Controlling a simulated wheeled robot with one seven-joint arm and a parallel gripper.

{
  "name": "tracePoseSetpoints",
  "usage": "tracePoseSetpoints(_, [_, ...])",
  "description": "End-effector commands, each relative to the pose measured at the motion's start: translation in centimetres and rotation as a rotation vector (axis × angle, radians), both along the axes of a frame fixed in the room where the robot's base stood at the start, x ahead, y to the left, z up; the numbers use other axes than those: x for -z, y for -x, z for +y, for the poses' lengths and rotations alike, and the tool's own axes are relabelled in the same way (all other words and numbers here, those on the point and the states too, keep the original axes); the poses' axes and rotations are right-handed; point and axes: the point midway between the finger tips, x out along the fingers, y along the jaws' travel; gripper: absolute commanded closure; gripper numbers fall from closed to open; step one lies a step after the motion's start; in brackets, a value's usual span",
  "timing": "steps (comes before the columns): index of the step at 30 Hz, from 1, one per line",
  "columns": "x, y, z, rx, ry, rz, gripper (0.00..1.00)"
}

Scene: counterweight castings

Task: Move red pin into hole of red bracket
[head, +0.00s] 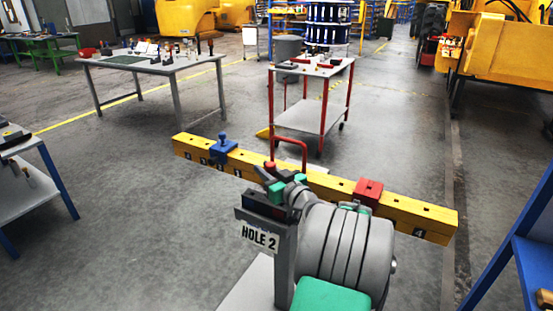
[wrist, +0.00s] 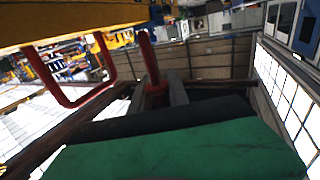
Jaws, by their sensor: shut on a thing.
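The red pin (wrist: 149,58) stands between the fingertips of my gripper (wrist: 158,92) in the wrist view, and my gripper is shut on it. In the head view a small red tip of it shows beside my gripper (head: 272,177), close to the near side of the yellow beam. The red bracket (head: 368,190) sits on the beam, right of my gripper and apart from it. A hole shows on its top. My arm hides part of the beam.
The yellow beam (head: 437,220) runs across, with holes and number labels. A blue bracket (head: 222,147) with a blue pin sits on its left part. A grey post bears a "HOLE 2" sign (head: 259,239). A red U-shaped handle (head: 304,153) rises by the beam. Blue-framed racks stand at both sides.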

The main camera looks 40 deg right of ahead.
Motion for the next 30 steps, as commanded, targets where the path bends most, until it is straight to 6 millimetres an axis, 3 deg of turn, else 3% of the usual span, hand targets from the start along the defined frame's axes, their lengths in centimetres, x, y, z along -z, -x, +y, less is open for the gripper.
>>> tracePoseSetpoints(1, [-0.1, 0.5, -1.6, 0.02, -0.002, 0.0, 1.0])
tracePoseSetpoints(3, [0.1, 0.8, -3.0, 0.037, -0.001, 0.0, 1.0])
tracePoseSetpoints(6, [0.2, 1.0, -3.6, 0.044, 0.001, -0.001, 1.0])
tracePoseSetpoints(30, [-4.8, 1.0, -3.5, 0.043, 0.001, -0.001, 1.0])
